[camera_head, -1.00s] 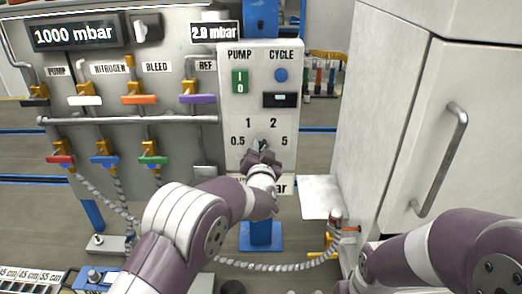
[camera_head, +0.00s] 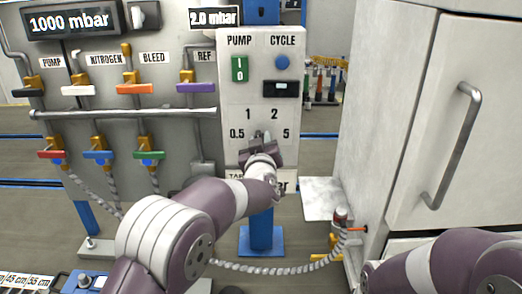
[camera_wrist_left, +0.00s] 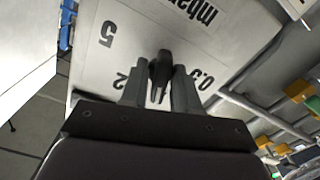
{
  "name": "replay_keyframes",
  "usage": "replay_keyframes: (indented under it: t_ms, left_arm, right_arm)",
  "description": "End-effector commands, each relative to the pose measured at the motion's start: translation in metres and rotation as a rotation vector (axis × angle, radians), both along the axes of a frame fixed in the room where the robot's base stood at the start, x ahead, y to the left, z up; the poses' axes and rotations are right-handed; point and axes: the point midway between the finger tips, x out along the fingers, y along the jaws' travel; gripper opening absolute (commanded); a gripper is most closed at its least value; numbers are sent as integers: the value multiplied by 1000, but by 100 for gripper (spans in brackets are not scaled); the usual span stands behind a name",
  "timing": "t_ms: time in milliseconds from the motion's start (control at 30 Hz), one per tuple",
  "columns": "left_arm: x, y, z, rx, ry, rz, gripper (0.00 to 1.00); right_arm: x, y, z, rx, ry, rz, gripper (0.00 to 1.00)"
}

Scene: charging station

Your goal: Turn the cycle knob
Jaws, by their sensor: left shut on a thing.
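The white control panel (camera_head: 230,115) has a dial with the labels 0.5, 1, 2 and 5 in its lower part. My left gripper (camera_head: 262,139) is at that dial and mostly hides its knob. In the left wrist view the dark knob (camera_wrist_left: 161,70) stands between the two fingers of my left gripper (camera_wrist_left: 158,85), which is shut on it. The label CYCLE sits higher on the panel, above a round blue button (camera_head: 282,62). My right arm shows at the lower right, but its gripper is out of view.
A manifold with several coloured valve handles, such as a red one (camera_head: 65,155), stands left of the panel. A large white cabinet (camera_head: 440,120) with a metal handle (camera_head: 453,145) stands at the right. A grey ribbed hose (camera_head: 270,268) runs below the panel.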

Motion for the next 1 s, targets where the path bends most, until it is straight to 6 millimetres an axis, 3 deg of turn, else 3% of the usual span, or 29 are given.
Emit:
replay_keyframes:
  t_ms: [200,1000]
  left_arm:
    - [0,1,-5,-205,-1,0,0]
    - [0,1,-6,-949,1,0,0]
  right_arm:
    - [0,0,-24,0,0,0,43]
    - [0,0,-84,0,0,0,43]
